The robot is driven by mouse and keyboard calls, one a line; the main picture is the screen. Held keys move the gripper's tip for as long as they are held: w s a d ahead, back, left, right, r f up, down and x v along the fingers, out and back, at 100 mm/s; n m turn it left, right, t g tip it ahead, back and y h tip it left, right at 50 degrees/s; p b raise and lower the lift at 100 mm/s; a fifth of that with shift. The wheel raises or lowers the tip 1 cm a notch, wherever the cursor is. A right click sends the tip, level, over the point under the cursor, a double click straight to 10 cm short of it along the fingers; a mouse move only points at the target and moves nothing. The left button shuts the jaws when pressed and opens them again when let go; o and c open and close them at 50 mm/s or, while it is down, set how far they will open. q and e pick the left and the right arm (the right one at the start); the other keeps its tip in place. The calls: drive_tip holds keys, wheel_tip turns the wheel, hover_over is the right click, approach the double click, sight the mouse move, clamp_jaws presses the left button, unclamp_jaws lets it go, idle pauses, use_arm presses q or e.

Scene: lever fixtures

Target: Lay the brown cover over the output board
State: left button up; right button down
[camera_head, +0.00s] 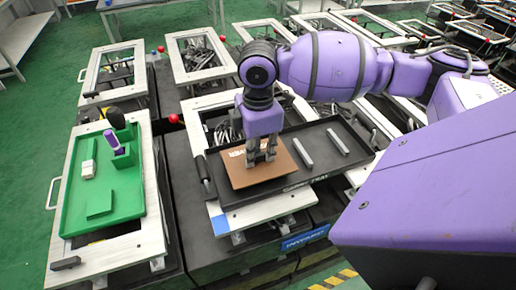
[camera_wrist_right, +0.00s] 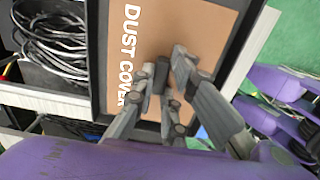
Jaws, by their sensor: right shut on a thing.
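The brown cover (camera_head: 286,169) is a flat square panel lettered "DUST COVER"; it also shows in the wrist view (camera_wrist_right: 205,35). It is at the left part of a black tray (camera_head: 352,158); I cannot tell whether it rests there or is slightly raised. My right gripper (camera_head: 262,158) points down at its middle. In the wrist view the fingers (camera_wrist_right: 165,82) are closed on a small dark grip on the cover. A green board (camera_head: 78,212), possibly the output board, lies on the left bench. My left gripper is not in view.
The green board carries a white block (camera_head: 88,169), a raised green plate (camera_head: 99,203) and a holder with a purple piece (camera_head: 112,143). Two grey bars (camera_head: 303,153) (camera_head: 338,142) lie in the tray. A dark gap separates the benches. Framed fixtures with cables stand behind.

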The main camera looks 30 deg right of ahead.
drive_tip(key=c, duration=1.7)
unclamp_jaws()
drive_tip(key=shift+r, duration=0.15)
wheel_tip(320, 180, up, 12)
drive_tip(key=shift+f, duration=0.1)
